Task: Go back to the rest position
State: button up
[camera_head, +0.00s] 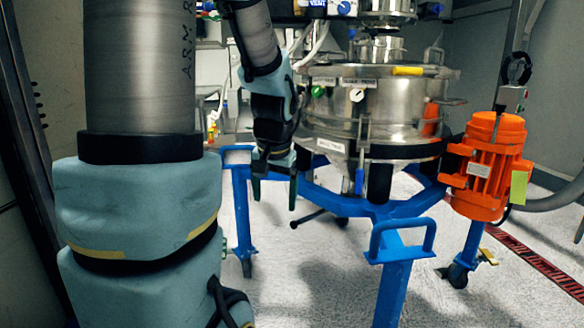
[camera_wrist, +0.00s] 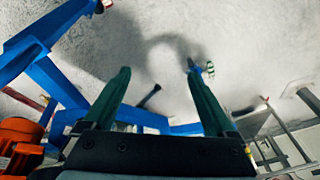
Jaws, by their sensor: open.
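My gripper (camera_head: 273,188) hangs pointing down in the head view, left of the steel sifter (camera_head: 375,110) and in front of its blue frame (camera_head: 400,212). Its two green fingers are spread apart with nothing between them. In the wrist view the open gripper (camera_wrist: 157,78) points toward the pale floor (camera_wrist: 250,45). I cannot tell the exact gap between my gripper and the frame.
An orange motor (camera_head: 487,167) is mounted at the right of the sifter; an orange body also shows in the wrist view (camera_wrist: 20,137). The blue frame stands on casters (camera_head: 458,275). A blue handle (camera_head: 402,238) sticks out in front. Open floor (camera_head: 320,285) lies at the front.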

jog(key=s+a+f+n+g, duration=0.25)
jog(key=s+f, duration=0.35)
jog(key=s, duration=0.3)
notch_tip(320, 180, up, 21)
jog(key=p, duration=2)
jog(key=shift+a+t+h+p, duration=0.15)
jog(key=shift+t+h+p, duration=0.15)
jog(key=shift+t+p, duration=0.15)
